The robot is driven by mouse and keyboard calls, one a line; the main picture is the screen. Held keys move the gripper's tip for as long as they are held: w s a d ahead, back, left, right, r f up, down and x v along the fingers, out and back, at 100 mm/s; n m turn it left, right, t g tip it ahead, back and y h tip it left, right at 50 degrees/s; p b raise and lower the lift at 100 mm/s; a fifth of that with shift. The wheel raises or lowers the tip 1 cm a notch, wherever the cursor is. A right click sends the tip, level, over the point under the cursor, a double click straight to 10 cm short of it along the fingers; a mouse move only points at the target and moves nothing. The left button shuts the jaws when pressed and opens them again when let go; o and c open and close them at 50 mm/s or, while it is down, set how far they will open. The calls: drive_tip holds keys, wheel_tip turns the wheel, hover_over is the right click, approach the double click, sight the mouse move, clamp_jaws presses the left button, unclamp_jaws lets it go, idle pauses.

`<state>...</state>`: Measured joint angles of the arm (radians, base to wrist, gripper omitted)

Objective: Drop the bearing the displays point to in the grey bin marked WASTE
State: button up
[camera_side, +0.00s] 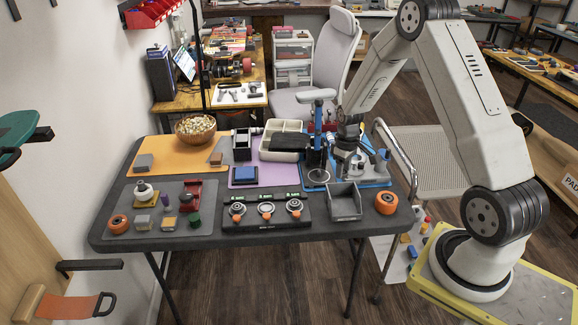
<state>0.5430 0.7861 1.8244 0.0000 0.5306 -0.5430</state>
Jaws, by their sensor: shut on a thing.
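The left place (238,208) and right place (294,205) look dark-centred, with a bearing in each. The middle place (266,208) looks paler, like an empty ring. The grey bin (345,205) stands open just right of the stand; its marking is too small to read. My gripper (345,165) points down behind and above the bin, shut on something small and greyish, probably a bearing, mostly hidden.
A blue-based tool stand (316,150) rises close to the left of my gripper. An orange roll (386,203) lies right of the bin. A grey mat (180,228) with several small parts lies left. A white divided tray (284,140) and a bowl (196,128) stand behind.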

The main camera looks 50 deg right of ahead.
drive_tip(key=d, duration=0.1)
drive_tip(key=s+d+f, duration=0.1)
drive_tip(key=shift+s+d+f, duration=0.1)
drive_tip(key=shift+d+f, duration=0.05)
drive_tip(key=shift+d, duration=0.2)
drive_tip(key=shift+f, duration=0.15)
drive_tip(key=shift+f, duration=2.85)
drive_tip(key=o, duration=1)
drive_tip(key=shift+r, duration=0.15)
